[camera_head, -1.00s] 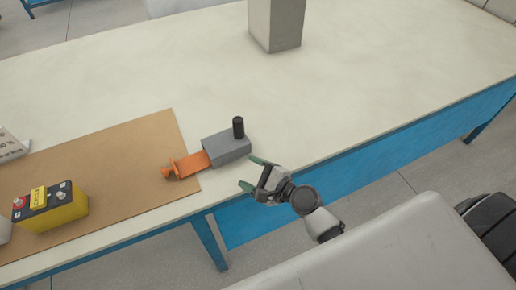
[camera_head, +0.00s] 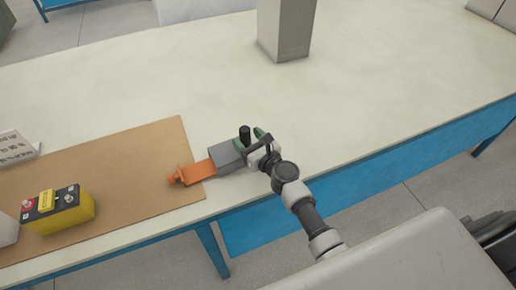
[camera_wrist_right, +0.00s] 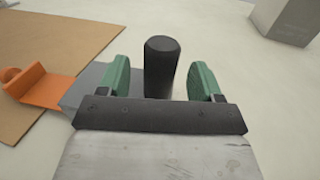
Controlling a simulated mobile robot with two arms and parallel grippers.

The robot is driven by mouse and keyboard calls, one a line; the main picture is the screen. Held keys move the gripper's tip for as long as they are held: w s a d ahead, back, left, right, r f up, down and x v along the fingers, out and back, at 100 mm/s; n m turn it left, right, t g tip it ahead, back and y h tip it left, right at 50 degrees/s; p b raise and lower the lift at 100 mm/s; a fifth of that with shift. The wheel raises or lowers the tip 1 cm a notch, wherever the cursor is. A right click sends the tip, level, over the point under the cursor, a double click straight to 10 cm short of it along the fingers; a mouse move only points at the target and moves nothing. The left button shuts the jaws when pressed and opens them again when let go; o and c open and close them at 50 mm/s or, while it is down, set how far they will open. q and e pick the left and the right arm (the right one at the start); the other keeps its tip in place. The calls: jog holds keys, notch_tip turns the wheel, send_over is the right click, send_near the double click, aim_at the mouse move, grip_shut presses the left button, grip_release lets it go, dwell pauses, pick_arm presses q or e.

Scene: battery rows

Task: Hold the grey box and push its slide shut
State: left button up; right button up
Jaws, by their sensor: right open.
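The grey box (camera_head: 227,156) lies on the table at the right edge of a brown board. A black upright post (camera_head: 245,133) stands on it; the post also shows in the right wrist view (camera_wrist_right: 161,66). The orange slide (camera_head: 198,171) sticks out of the box's left end, with a knob at its outer tip. My right gripper (camera_head: 256,138) is at the box's right end. Its green fingers (camera_wrist_right: 161,82) are open, one on each side of the post, with visible gaps. My left gripper is not in view.
A yellow and black battery (camera_head: 58,212) sits on the brown board (camera_head: 130,150) at left. A white labelled block (camera_head: 14,148) is at the far left. A grey pillar (camera_head: 284,28) stands at the back. The table's right side is clear.

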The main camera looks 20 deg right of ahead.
jog(key=shift+x, duration=0.8)
jog(key=shift+c, duration=0.3)
grip_shut()
dwell(0.3)
